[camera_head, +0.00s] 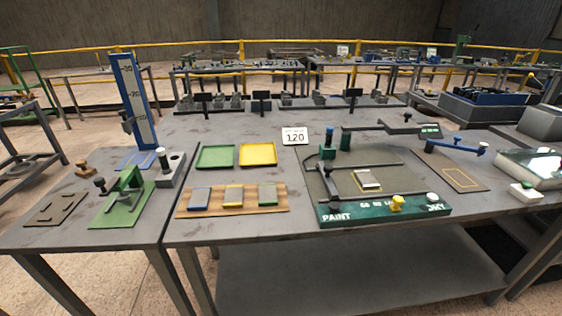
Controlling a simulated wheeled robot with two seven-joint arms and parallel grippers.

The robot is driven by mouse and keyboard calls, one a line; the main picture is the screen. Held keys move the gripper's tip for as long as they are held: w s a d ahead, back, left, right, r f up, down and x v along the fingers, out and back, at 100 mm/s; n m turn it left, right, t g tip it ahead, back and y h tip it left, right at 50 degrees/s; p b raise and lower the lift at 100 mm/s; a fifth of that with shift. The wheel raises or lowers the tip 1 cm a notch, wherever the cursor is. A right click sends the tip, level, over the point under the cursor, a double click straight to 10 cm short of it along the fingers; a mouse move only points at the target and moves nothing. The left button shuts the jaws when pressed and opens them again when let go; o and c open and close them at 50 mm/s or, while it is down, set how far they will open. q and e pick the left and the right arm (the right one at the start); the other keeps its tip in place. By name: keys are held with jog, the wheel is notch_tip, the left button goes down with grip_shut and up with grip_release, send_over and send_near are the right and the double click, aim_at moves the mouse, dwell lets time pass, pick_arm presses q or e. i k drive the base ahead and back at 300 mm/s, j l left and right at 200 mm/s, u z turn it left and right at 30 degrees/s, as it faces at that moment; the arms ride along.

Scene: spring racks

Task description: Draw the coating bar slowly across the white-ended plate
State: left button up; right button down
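A small plate with a pale end (367,180) lies inside a yellow outline on the grey bed of a green-fronted coating station (380,212). The station's front reads "PAINT" at the left and "DRY" at the right. A dark bar (329,185) runs front to back at the left side of the bed, apart from the plate; it looks like the coating bar. Three plates with blue (200,199), yellow (233,197) and green (267,195) marks lie on a wooden board (182,212). Neither of my grippers is in view.
A green tray (216,157), a yellow tray (258,154) and a "120" sign (295,136) stand behind the board. A yellow knob (397,203) sits at the station's front. A green press (124,195) and a tall blue scale (134,100) are at left. The table's front strip is clear.

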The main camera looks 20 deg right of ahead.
aim_at(325, 170)
jog(key=z, duration=1.5)
